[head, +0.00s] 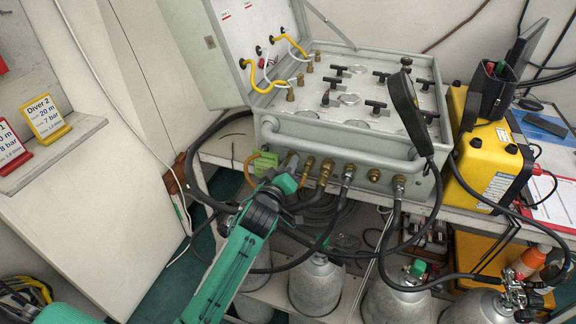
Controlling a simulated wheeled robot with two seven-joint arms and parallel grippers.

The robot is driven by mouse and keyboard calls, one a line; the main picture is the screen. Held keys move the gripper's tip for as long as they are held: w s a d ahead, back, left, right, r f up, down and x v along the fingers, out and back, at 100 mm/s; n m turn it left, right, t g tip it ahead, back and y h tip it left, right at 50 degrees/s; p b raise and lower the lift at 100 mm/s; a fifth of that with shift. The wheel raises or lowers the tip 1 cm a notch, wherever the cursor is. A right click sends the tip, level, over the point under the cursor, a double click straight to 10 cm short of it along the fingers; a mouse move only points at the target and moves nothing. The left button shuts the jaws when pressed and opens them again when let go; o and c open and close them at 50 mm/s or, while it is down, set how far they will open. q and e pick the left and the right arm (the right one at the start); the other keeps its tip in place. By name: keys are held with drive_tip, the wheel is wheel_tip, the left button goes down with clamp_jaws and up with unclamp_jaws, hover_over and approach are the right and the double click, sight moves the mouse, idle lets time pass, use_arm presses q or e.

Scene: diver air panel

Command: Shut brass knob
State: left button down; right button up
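The grey air panel case (345,145) stands open on a shelf. Several brass parts line its front face: a round brass knob-like fitting (374,175) with no hose on it, and a larger brass fitting (326,170) to its left. Which one is the task's brass knob I cannot tell for sure. My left gripper (293,172) is at the left end of this row, close to the brass parts there. Its fingers are small and partly merge with the fittings, so contact and opening are unclear. My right gripper is not in view.
Black hoses (343,212) hang from the front fittings near my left arm. A black handset (410,112) hangs over the case's right side. A yellow box (483,150) stands at right. Grey cylinders (316,284) stand below. A white ledge with Diver signs (44,118) is at left.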

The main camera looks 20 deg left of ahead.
use_arm(q)
drive_tip(key=shift+m, duration=0.3)
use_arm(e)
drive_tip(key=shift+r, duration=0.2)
use_arm(q)
drive_tip(key=m+p, duration=0.7)
drive_tip(key=m, duration=0.9)
drive_tip(key=shift+a, duration=0.1)
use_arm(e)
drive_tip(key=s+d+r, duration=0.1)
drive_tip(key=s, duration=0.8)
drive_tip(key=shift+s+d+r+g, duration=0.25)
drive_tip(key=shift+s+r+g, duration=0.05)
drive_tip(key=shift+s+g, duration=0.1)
use_arm(q)
drive_tip(key=shift+m, duration=0.4)
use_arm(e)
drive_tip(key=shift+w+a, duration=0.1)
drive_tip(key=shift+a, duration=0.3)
use_arm(q)
drive_tip(key=c, duration=1.5)
unclamp_jaws()
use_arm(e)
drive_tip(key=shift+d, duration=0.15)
